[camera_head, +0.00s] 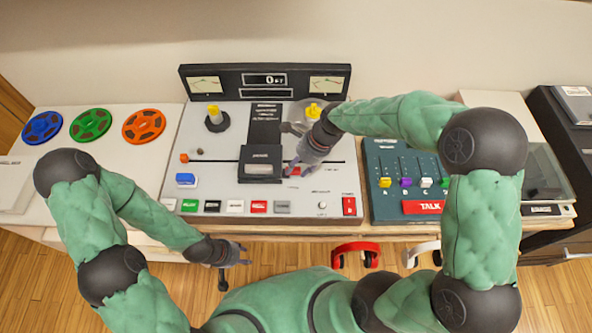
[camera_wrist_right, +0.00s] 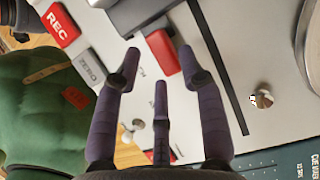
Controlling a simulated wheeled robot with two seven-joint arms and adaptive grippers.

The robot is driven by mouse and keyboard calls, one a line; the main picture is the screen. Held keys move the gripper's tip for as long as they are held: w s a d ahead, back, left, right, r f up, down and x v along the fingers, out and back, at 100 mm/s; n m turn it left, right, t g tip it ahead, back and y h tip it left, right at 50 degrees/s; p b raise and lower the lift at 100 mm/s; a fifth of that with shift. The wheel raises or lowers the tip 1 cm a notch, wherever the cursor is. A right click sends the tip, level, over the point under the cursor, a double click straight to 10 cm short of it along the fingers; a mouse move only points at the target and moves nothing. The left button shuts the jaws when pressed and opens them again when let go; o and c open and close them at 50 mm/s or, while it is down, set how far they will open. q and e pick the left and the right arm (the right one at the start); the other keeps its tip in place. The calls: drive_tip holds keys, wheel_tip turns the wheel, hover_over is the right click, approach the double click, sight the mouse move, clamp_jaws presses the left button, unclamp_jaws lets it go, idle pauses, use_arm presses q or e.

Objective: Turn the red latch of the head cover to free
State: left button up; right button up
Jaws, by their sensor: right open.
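The head cover (camera_head: 260,160) is a black box at the middle of the tape deck panel, and its edge also shows at the top of the right wrist view (camera_wrist_right: 135,12). The red latch (camera_wrist_right: 163,52) sits beside the cover; in the head view my right gripper (camera_head: 291,170) partly hides it. In the right wrist view, my right gripper (camera_wrist_right: 157,78) is open, its purple fingers spread toward the latch and nothing between them. Contact cannot be told. My left gripper (camera_head: 245,254) is low in front of the table edge, away from the deck; its finger state is unclear.
Yellow-topped reel hubs (camera_head: 214,116) stand behind the cover. A row of buttons, including a red REC one (camera_wrist_right: 62,25), lines the front edge. A teal mixer (camera_head: 400,170) is at right. Coloured reels (camera_head: 90,125) lie left. Red headphones (camera_head: 357,252) hang below.

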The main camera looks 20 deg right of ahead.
drive_tip(key=shift+x, duration=0.9)
clamp_jaws()
